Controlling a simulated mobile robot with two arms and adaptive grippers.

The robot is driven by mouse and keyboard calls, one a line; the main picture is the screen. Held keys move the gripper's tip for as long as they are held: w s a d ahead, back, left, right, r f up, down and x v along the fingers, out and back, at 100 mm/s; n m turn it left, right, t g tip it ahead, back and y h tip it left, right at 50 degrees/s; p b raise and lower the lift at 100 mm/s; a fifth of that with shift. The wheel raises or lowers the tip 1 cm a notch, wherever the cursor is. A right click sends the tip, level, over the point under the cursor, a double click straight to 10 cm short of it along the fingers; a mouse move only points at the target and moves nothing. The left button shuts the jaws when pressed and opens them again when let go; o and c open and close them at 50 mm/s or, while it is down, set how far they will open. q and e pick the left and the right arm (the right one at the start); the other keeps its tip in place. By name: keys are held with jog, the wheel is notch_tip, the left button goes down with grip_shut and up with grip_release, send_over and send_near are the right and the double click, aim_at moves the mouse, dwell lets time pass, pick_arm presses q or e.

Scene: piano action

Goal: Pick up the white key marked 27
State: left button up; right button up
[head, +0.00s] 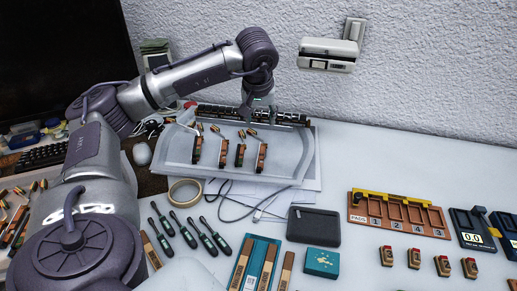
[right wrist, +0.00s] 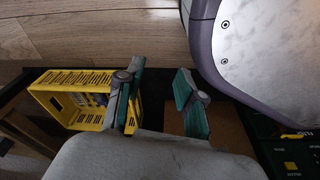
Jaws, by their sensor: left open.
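I cannot make out a white key marked 27; no such number is readable in either view. A dark strip (head: 252,116) with small light parts lies along the back of the grey tray (head: 176,146) in the head view. My left gripper (head: 257,104) is open, pointing down at this strip, and partly hidden by its own wrist. I cannot tell whether it touches the strip. My right gripper (right wrist: 160,88) is open and empty in the right wrist view, its teal finger pads apart.
Several brown action pieces (head: 240,155) stand in the tray. Tape (head: 185,192), screwdrivers (head: 188,231), a teal case (head: 255,262), a black box (head: 314,226) and a numbered rack (head: 398,214) lie in front. The table's back right is clear. A yellow basket (right wrist: 52,98) is near my right gripper.

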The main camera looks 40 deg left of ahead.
pick_arm(q)
notch_tip(320, 180, down, 2)
jog(key=b, duration=0.1)
send_over(262, 151)
jog(key=s+d, duration=0.1)
jog(key=s, duration=0.1)
jog(key=f, duration=0.7)
jog(key=shift+w, duration=0.2)
jog(key=shift+d+b+x, duration=0.1)
jog(key=shift+b+x, duration=0.1)
jog(key=shift+x, duration=1.15)
jog(key=shift+d+b+x, duration=0.15)
jog(key=shift+b+x, duration=0.05)
jog(key=shift+x, duration=1.15)
pick_arm(e)
jog(key=shift+w+a+r, duration=0.2)
jog(key=shift+w+r, duration=0.8)
jog(key=shift+w, duration=0.1)
jog(key=shift+w+a+r, duration=0.15)
jog(key=shift+w+r, duration=0.85)
jog(key=shift+w, duration=0.05)
pick_arm(q)
jog(key=shift+s+f, duration=0.15)
jog(key=shift+f, duration=0.15)
grip_shut()
